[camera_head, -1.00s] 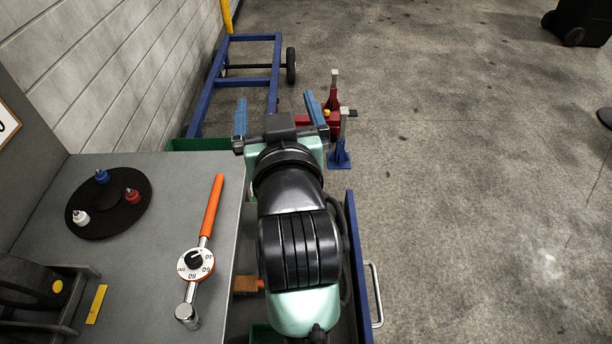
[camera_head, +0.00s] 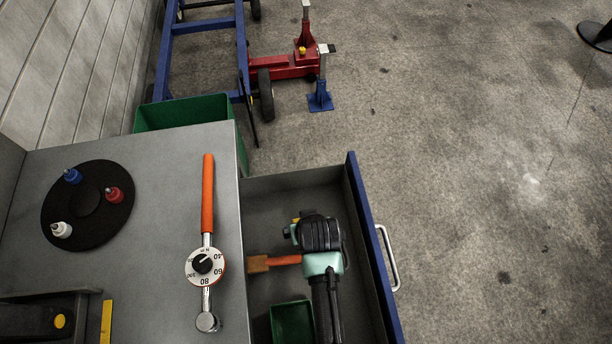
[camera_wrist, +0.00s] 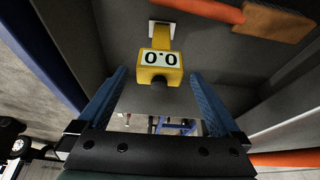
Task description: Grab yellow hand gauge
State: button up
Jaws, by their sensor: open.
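The yellow hand gauge (camera_wrist: 160,76) shows a display reading 0.0 and a dark knob at its near end, in the wrist view. A yellow stem runs from it to a white square plate. My gripper (camera_wrist: 158,92) is open, with one blue finger on each side of the gauge and gaps between. I cannot tell how deep the gauge sits between the fingers. In the head view my arm reaches down into the open drawer (camera_head: 290,190) and hides most of the gripper. A small yellow bit (camera_head: 296,220) beside the arm may be the gauge.
An orange-handled mallet (camera_head: 258,264) and a green bin (camera_head: 293,322) lie in the drawer near my arm. The drawer's blue front (camera_head: 370,240) stands close on the right. A torque wrench (camera_head: 207,200) and a black round tray (camera_head: 60,205) rest on the grey bench.

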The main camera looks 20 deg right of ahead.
jog(key=shift+w+x, duration=0.15)
jog(key=shift+x, duration=1.35)
jog(key=shift+w+x, duration=0.15)
jog(key=shift+x, duration=1.4)
jog(key=shift+d+r, duration=0.1)
jog(key=shift+r, duration=0.05)
jog(key=c, duration=1.4)
